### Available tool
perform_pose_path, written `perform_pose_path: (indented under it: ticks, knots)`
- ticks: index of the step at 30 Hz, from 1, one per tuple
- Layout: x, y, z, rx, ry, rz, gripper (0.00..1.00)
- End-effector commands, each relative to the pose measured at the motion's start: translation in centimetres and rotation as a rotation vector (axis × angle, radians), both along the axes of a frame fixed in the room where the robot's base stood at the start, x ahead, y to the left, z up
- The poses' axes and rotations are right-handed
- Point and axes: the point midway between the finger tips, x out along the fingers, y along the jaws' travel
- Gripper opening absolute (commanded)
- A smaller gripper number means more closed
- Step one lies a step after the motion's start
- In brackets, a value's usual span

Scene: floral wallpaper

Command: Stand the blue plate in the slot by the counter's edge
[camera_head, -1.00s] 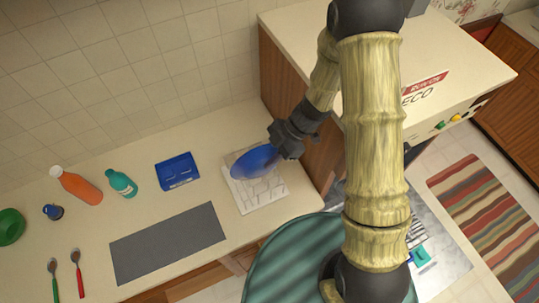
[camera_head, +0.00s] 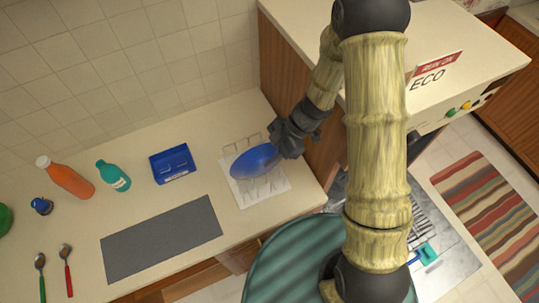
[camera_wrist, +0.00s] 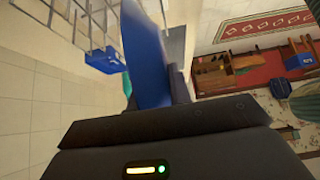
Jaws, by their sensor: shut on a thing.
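The blue plate (camera_head: 257,162) is in my gripper (camera_head: 283,148), which is shut on its right edge in the head view. The plate is tilted and appears over the white dish rack (camera_head: 262,190) on the counter. In the wrist view the blue plate (camera_wrist: 146,55) rises from the gripper (camera_wrist: 165,105), with the rack's wires (camera_wrist: 75,25) at its upper left. The plate hides part of the rack. I cannot tell whether the plate touches the wires or which slot it is over.
A blue caddy (camera_head: 172,164), a teal bottle (camera_head: 113,176) and an orange bottle (camera_head: 66,178) stand left of the rack. A dark mat (camera_head: 162,238) and two spoons (camera_head: 66,268) lie nearer the front. A tall white-topped appliance (camera_head: 440,60) stands close on the right.

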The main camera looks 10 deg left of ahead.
Motion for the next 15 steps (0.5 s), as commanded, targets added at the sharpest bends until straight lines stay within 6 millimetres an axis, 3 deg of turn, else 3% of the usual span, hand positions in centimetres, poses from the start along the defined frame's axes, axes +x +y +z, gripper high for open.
perform_pose_path:
  ticks: [15]
  knots:
    - [0.0,-0.1,-3.0,-0.001,-0.001,-0.001,0.00]
